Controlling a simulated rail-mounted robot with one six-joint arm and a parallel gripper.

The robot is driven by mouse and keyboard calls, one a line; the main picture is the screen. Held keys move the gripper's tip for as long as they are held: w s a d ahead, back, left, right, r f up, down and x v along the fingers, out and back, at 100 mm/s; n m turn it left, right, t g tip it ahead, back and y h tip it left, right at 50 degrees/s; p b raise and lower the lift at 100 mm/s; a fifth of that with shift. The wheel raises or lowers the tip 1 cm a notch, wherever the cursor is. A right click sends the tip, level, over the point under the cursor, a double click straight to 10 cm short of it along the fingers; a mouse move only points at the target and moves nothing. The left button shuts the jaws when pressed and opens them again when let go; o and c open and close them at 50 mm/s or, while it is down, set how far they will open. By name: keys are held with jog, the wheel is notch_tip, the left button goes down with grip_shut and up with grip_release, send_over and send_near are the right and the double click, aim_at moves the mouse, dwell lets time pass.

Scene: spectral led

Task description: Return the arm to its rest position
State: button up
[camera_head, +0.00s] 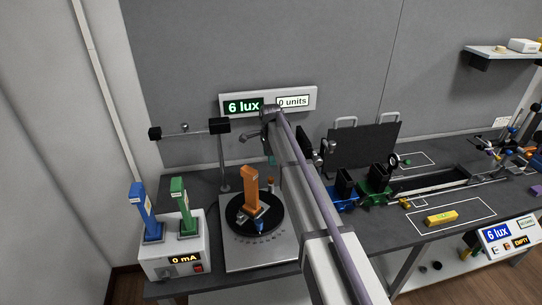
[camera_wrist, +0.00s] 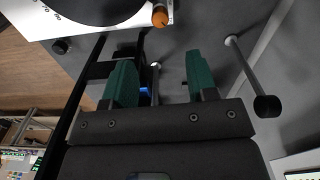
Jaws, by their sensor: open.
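My arm (camera_head: 301,165) reaches from the bottom middle of the head view up and away over the bench, its far end in front of the wall display. My gripper (camera_wrist: 161,80) shows in the wrist view as two green fingers, spread apart with nothing held between them. In the head view the gripper is mostly hidden behind the arm; a small teal patch (camera_head: 272,160) below the arm's far end may be a fingertip. The black round turntable (camera_head: 270,222), with an orange upright block (camera_head: 251,187) on it, stands left of the arm.
A white box (camera_head: 165,262) with blue and green upright pieces reads 0 mA at left. A wall display (camera_head: 300,100) reads 6 lux and 0 units. A black panel (camera_head: 362,145), optics and a yellow block (camera_head: 441,218) lie right of the arm. A horizontal rod fixture (camera_head: 220,165) stands at left.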

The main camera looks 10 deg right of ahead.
jog(key=s+n, duration=1.6)
jog(key=s, duration=2)
jog(key=shift+s+a+n, duration=0.2)
jog(key=shift+s+n, duration=0.2)
